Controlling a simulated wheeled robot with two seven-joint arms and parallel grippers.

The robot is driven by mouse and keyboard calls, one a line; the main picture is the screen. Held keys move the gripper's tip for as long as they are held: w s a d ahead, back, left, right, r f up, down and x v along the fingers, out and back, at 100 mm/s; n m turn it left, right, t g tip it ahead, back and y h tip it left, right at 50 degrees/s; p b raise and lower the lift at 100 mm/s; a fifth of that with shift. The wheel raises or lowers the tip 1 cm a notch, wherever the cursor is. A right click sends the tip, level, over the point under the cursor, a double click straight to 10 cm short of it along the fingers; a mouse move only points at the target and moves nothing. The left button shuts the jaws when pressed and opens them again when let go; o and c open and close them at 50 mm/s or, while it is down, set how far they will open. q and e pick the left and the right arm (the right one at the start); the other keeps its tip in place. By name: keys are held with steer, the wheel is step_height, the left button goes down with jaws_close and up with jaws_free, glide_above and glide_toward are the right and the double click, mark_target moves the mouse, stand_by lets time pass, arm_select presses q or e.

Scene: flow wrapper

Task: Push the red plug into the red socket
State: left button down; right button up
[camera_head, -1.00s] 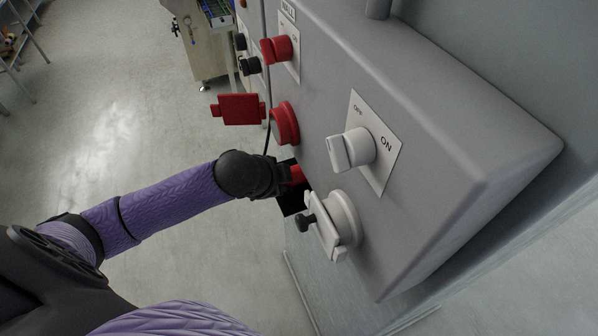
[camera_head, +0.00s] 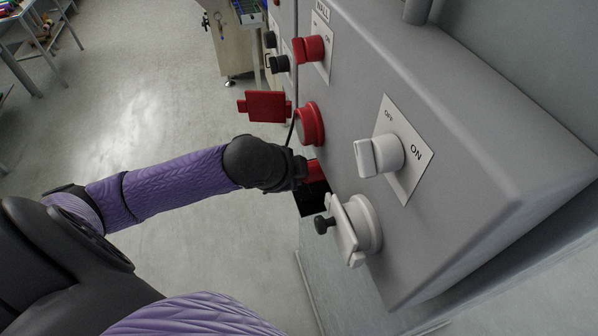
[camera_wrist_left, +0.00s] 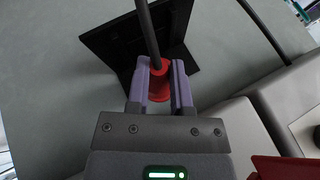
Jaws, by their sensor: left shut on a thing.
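The red plug (camera_head: 314,172) shows in the head view beside the lower left edge of the grey cabinet. My left gripper (camera_head: 299,172) is shut on it. In the left wrist view the plug (camera_wrist_left: 160,78) sits between the two purple-grey fingers (camera_wrist_left: 160,88), with a dark cable (camera_wrist_left: 147,28) running up from it. The red socket (camera_head: 309,124) is on the cabinet's front face, above the plug and apart from it. A red flap (camera_head: 265,106) stands open to its left. The plug's mating end cannot be made out. My right gripper is not in view.
A black plate (camera_head: 312,201) lies just below the plug; it is behind the plug in the wrist view (camera_wrist_left: 112,50). White socket (camera_head: 362,222), white ON/OFF switch (camera_head: 380,155) and red switch (camera_head: 309,49) stick out from the cabinet (camera_head: 470,170).

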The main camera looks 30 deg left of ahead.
arm_select(q)
steer(key=s+p, duration=0.4)
steer(key=s, duration=1.2)
steer(key=shift+s+p, duration=0.2)
steer(key=shift+p, duration=0.15)
